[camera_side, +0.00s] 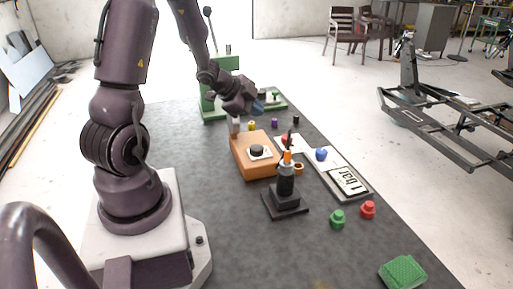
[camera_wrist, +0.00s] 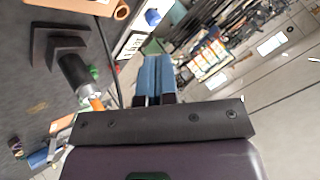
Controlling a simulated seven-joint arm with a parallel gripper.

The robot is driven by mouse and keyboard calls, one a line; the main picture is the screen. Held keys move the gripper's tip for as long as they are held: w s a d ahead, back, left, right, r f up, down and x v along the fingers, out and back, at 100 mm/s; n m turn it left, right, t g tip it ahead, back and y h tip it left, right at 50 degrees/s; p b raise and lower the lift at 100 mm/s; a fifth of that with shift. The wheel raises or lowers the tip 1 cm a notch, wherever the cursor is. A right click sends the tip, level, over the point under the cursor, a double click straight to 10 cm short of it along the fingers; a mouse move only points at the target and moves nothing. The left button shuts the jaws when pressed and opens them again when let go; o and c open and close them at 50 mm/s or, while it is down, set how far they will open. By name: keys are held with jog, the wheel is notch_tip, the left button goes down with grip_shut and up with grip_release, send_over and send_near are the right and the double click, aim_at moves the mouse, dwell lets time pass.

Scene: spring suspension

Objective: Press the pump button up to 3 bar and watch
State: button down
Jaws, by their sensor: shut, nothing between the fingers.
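An orange-brown box (camera_side: 254,166) stands on the dark table, with a round black button (camera_side: 257,150) on a pale plate on its top. The box's edge shows at the top of the wrist view (camera_wrist: 75,5). A flat sign (camera_side: 349,181) reading "1 bar" lies at the right. A black upright device (camera_side: 286,188) with an orange upper part stands on a square base in front of the box. It also shows at the left of the wrist view (camera_wrist: 75,72). My gripper (camera_side: 260,106), with blue fingertips, is shut and empty (camera_wrist: 155,75), raised behind the box and apart from the button.
Blue (camera_side: 321,154) and red (camera_side: 286,140) pieces sit on pale plates near the box. Green (camera_side: 337,219) and red (camera_side: 368,209) knobbed pieces and a green block (camera_side: 402,272) lie at the front right. A green stand (camera_side: 216,90) is at the back.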

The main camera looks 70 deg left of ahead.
aim_at(262, 147)
jog(key=shift+w+d+r, duration=0.1)
jog(key=shift+d, duration=0.05)
jog(key=shift+f, duration=4.4)
jog(key=shift+f, duration=0.45)
jog(key=shift+f, duration=0.8)
jog(key=shift+r, duration=1.25)
